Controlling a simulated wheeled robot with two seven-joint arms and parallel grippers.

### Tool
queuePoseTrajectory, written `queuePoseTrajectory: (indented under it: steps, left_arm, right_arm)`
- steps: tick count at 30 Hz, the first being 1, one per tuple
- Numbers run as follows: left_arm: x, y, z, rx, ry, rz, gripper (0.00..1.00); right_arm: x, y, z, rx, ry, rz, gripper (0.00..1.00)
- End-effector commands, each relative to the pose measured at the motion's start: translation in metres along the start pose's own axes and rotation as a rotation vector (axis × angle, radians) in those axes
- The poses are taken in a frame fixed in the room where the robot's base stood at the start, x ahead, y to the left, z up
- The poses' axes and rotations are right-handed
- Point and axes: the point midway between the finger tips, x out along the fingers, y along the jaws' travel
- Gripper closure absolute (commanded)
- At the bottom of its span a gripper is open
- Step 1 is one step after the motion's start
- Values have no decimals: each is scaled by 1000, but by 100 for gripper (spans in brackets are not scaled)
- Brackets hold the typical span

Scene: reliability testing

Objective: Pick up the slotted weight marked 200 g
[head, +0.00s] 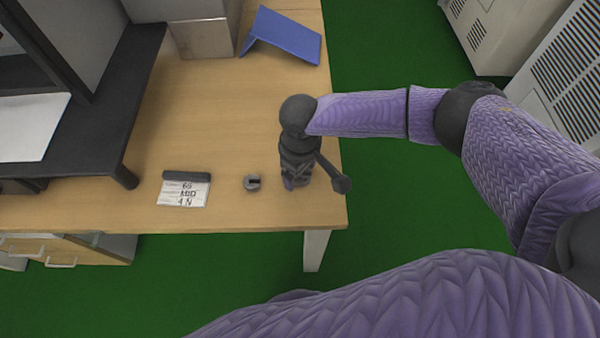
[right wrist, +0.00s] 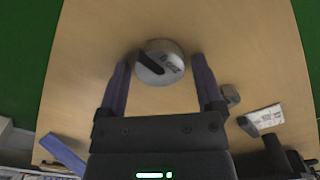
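A round, silvery slotted weight (right wrist: 165,64) lies flat on the table in the right wrist view, with a dark slot and a marking too blurred to read surely. My right gripper (right wrist: 160,68) points down over it, open, with one finger on each side and clear gaps to it. In the head view my right gripper (head: 298,184) is near the table's right edge and hides this weight. A second, smaller slotted weight (head: 252,183) lies to its left; it also shows in the right wrist view (right wrist: 230,93), outside the right-hand finger. My left gripper is not in view.
A label card on a dark holder (head: 185,191) lies left of the small weight. A black raised shelf (head: 85,135) stands at the left. A blue folded stand (head: 284,36) and a metal box (head: 204,38) are at the back. The table (head: 215,125) is clear between them.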

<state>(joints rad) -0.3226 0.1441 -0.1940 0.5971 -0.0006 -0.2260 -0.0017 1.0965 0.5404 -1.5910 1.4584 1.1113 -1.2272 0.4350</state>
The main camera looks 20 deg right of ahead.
Motion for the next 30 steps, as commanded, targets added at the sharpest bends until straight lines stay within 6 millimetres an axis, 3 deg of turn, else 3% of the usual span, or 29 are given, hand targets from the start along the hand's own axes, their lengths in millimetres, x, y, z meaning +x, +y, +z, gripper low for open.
queuePoseTrajectory:
  steps: [1,9,12,20,27,30]
  left_arm:
    - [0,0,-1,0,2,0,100]
    - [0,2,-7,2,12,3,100]
    - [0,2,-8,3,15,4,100]
    - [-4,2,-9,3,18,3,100]
    - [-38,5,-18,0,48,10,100]
    - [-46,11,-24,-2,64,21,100]
  right_arm:
    - [0,0,0,0,0,0,28]
    - [0,0,0,0,0,0,85]
    - [0,0,0,0,0,0,100]
    - [-8,0,0,0,2,0,100]
    - [-74,0,-1,0,6,1,100]
    - [-92,0,-1,0,4,1,100]
